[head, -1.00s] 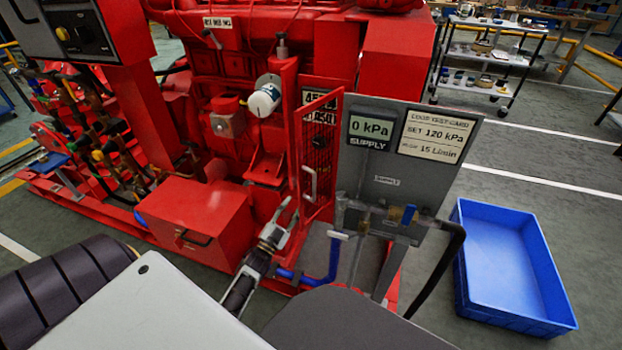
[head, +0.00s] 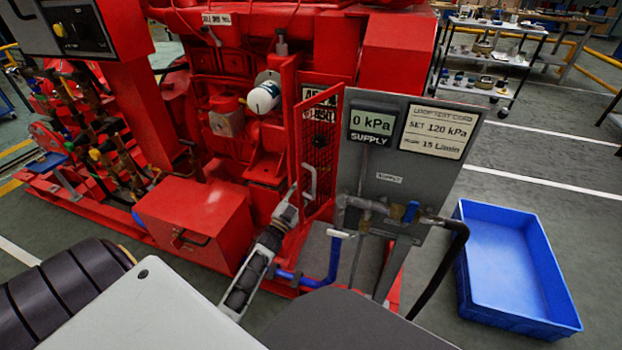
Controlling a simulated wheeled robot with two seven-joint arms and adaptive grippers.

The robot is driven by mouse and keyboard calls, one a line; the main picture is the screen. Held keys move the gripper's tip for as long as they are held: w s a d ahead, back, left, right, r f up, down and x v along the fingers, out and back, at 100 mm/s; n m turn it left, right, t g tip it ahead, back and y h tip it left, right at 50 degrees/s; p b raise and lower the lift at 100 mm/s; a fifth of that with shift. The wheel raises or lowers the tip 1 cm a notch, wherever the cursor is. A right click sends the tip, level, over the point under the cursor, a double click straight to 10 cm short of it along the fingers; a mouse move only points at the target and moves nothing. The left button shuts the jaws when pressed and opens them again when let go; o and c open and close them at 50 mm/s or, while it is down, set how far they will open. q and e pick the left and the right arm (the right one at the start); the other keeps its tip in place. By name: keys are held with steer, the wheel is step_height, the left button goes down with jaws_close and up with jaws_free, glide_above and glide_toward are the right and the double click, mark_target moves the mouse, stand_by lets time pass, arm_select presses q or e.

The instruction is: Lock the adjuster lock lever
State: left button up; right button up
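The red diesel pumpset (head: 230,110) fills the left and middle of the head view. I cannot pick out the adjuster lock lever; it may be hidden or too small. A red mesh guard door (head: 319,150) stands swung out from the engine, with a pale handle (head: 310,180) on its edge. My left gripper (head: 294,195) points up and away, its tip close to that handle in the picture. I cannot tell whether they touch, or whether the fingers are open or shut. My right gripper is not in view.
A grey supply panel (head: 418,190) reading 0 kPa stands right of the guard door, with pipes and a black hose (head: 452,265). A red box (head: 195,222) is left of my gripper. A blue crate (head: 515,270) lies at right. A trolley (head: 487,70) stands behind.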

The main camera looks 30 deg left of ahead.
arm_select(q)
steer(key=b+x, duration=0.1)
steer(key=x, duration=0.5)
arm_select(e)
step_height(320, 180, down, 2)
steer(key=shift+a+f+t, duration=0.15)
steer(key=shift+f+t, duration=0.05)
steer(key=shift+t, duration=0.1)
arm_select(q)
jaws_close()
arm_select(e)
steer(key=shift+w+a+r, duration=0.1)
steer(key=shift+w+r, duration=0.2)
